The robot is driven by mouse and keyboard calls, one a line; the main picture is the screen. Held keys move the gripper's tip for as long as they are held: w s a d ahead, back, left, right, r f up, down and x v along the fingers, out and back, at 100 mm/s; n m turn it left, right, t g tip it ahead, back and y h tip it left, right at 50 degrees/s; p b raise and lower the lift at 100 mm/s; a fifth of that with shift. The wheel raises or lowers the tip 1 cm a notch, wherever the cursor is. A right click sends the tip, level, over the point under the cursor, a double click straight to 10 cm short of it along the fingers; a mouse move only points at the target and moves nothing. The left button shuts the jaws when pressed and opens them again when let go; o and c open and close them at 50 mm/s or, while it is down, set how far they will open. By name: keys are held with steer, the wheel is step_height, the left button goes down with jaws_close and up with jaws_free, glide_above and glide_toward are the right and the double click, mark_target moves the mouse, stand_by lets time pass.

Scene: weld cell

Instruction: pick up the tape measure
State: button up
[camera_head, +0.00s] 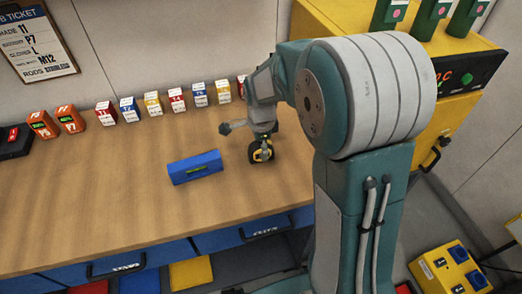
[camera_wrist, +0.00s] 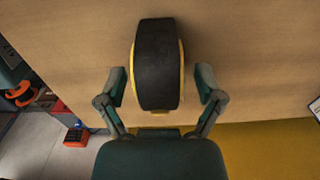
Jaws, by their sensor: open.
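The tape measure (camera_head: 261,151) is yellow and black and stands on the wooden bench top, right of a blue case. It also shows in the wrist view (camera_wrist: 159,64), black along its rim with yellow edges at both sides. My gripper (camera_wrist: 162,82) is open, with one finger on each side of the tape measure and a gap showing at both sides. In the head view my gripper (camera_head: 250,128) is just above the tape measure and partly covers it.
The blue case (camera_head: 195,167) lies left of the tape measure. Several small labelled boxes (camera_head: 178,100) line the wall behind. A yellow machine (camera_head: 465,75) stands at the right. The bench's left front (camera_head: 90,210) is clear.

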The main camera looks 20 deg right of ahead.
steer(key=shift+f, duration=0.4)
jaws_close()
steer(key=shift+r, duration=0.15)
steer(key=shift+r, duration=0.3)
step_height(320, 180, up, 2)
steer(key=shift+r, duration=0.15)
steer(key=s+a+r, duration=0.1)
steer(key=s+r, duration=0.9)
steer(key=s, duration=0.4)
steer(key=shift+a, duration=0.3)
